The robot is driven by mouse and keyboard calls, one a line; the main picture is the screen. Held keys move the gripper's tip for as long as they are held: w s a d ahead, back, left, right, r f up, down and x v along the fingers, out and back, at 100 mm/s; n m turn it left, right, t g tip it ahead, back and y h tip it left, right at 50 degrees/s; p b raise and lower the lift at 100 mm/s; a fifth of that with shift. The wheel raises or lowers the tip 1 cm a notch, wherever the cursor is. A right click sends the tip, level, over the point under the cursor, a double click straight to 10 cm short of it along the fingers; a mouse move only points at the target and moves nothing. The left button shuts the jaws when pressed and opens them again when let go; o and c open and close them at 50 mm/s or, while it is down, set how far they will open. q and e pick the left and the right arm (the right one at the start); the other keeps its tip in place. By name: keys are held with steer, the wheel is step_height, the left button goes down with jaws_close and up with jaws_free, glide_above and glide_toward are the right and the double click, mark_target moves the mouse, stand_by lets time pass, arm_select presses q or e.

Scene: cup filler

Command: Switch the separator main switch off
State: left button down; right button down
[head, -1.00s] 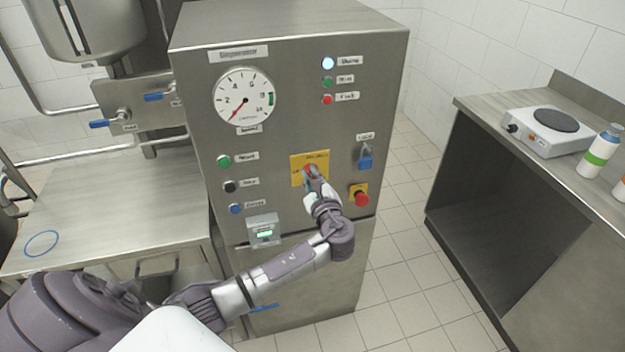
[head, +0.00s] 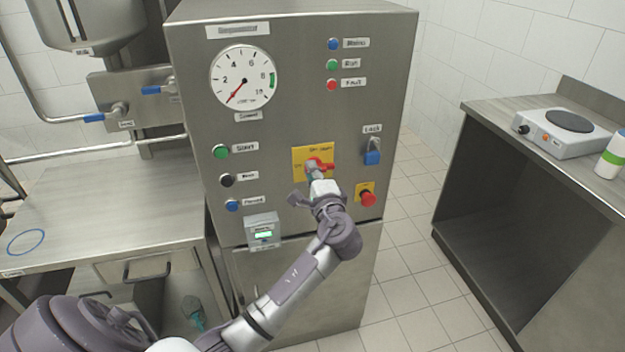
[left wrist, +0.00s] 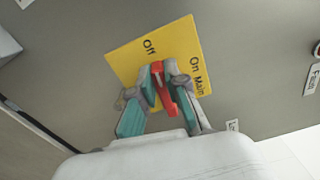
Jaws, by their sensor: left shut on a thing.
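The separator main switch is a red handle (head: 328,166) on a yellow plate (head: 299,155) on the steel cabinet's front. The handle lies about level, in line with the Off label at the plate's left; the On Main label is at the top. My left gripper (head: 314,177) is at the handle and partly covers it. In the left wrist view, the red handle (left wrist: 165,95) sits between the teal-padded fingers of my left gripper (left wrist: 163,85), shut on it. The Mains lamp (head: 333,44) is dark blue, unlit. My right gripper is not in view.
A blue padlock (head: 372,157) and a red emergency knob (head: 368,199) are close right of the plate. Start, stop and reset buttons (head: 221,152) are at left. The gauge (head: 244,77) needle points low. A bench with a hotplate (head: 560,131) stands at right.

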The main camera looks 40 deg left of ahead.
arm_select(q)
steer(key=shift+f+n+b, duration=0.2)
steer(key=shift+n+b, duration=0.3)
steer(key=shift+n, duration=0.2)
steer(key=c, duration=1.2)
jaws_free()
steer(key=shift+r, duration=0.1)
steer(key=v, duration=1.2)
steer(key=shift+s, duration=0.1)
